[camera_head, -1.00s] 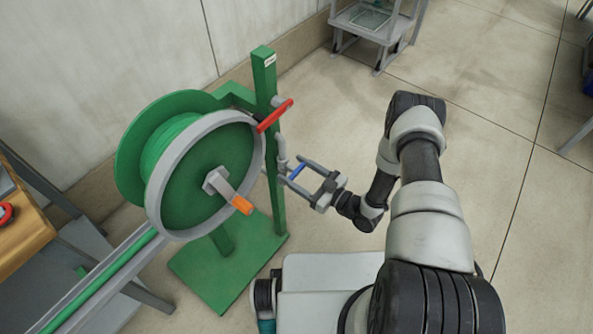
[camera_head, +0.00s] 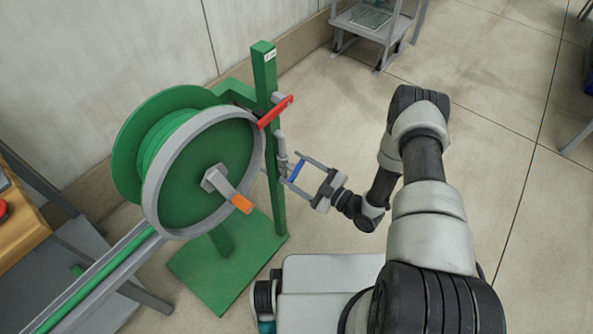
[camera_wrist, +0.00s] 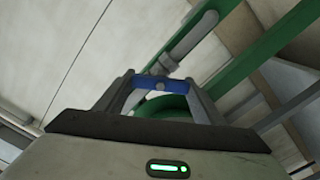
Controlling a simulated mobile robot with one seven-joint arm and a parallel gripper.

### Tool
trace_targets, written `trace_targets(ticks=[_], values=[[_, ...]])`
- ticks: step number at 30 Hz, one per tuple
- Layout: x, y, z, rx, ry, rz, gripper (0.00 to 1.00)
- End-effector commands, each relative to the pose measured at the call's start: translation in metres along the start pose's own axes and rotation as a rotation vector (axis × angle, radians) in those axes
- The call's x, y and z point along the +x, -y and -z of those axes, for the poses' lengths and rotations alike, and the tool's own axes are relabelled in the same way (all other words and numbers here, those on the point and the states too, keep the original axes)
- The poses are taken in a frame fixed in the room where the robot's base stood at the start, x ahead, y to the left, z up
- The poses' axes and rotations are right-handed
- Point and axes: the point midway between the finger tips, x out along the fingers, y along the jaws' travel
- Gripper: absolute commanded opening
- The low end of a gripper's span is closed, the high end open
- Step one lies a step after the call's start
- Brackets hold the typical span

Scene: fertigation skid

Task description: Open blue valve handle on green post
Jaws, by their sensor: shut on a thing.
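The blue valve handle (camera_head: 298,170) sits on a grey pipe (camera_head: 282,153) at the side of the green post (camera_head: 265,85). My gripper (camera_head: 293,168) reaches it from the right, with one finger on each side. In the wrist view the blue handle (camera_wrist: 174,84) spans the gap between the fingertips (camera_wrist: 160,80) and touches both. My gripper is shut on it. The grey pipe (camera_wrist: 190,38) runs up behind the handle along the green post in that view. The handle's joint with the pipe is small and hard to make out.
A red handle (camera_head: 275,112) sticks out from the post just above my gripper. A green hose reel (camera_head: 205,165) with an orange crank grip (camera_head: 241,204) stands left. A green base plate (camera_head: 215,273) lies below.

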Motion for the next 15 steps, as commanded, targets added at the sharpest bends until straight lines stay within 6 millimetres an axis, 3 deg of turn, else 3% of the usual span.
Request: trace_targets(ticks=[15], values=[[-0.0007,0.0031,-0.0021,-0.488,0.002,0.001,0.4]])
